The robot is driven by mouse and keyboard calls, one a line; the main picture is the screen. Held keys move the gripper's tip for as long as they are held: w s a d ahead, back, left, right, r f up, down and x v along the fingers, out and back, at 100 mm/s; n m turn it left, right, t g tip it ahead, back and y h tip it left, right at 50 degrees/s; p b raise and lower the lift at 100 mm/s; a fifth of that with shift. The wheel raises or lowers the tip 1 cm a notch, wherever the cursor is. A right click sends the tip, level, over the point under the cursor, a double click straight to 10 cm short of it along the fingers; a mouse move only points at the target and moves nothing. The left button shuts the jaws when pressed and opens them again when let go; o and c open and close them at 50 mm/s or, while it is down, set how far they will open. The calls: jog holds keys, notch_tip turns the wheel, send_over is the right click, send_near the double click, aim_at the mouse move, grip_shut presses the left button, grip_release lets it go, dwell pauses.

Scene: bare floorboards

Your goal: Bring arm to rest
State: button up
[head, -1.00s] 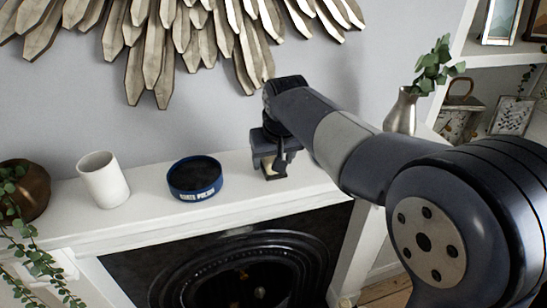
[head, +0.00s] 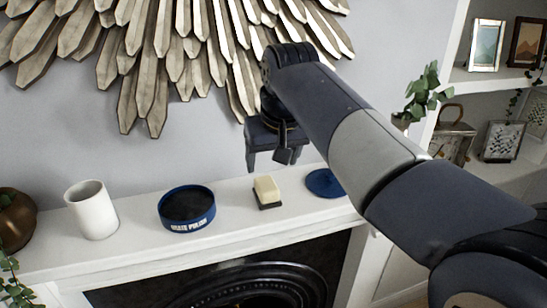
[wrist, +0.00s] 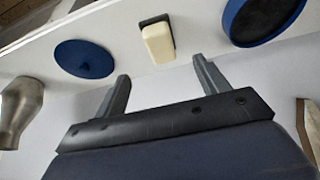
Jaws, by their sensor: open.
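My gripper (head: 268,160) is raised above the white mantel (head: 120,242), with its jaws open and empty. In the wrist view its two fingers (wrist: 160,85) stand apart with nothing between them. A cream block with a dark base (head: 267,191) sits on the mantel below the gripper, apart from it; it also shows in the wrist view (wrist: 158,42). My arm reaches in from the right of the head view.
An open blue tin (head: 187,212), a blue lid (head: 325,183) and a white cup (head: 91,210) stand on the mantel. A brown pot (head: 15,222) is at the left. A wooden sunburst decoration (head: 180,50) hangs close behind the arm. Shelves (head: 490,85) are at the right.

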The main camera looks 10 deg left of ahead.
aim_at(267, 185)
jog(key=shift+s+d+r, duration=0.1)
jog(key=shift+s+r, duration=0.1)
jog(key=shift+r, duration=0.45)
jog(key=shift+f, duration=0.1)
jog(key=p+x, duration=0.2)
jog(key=x, duration=1)
jog(key=shift+f, duration=0.1)
jog(key=shift+r, duration=1.55)
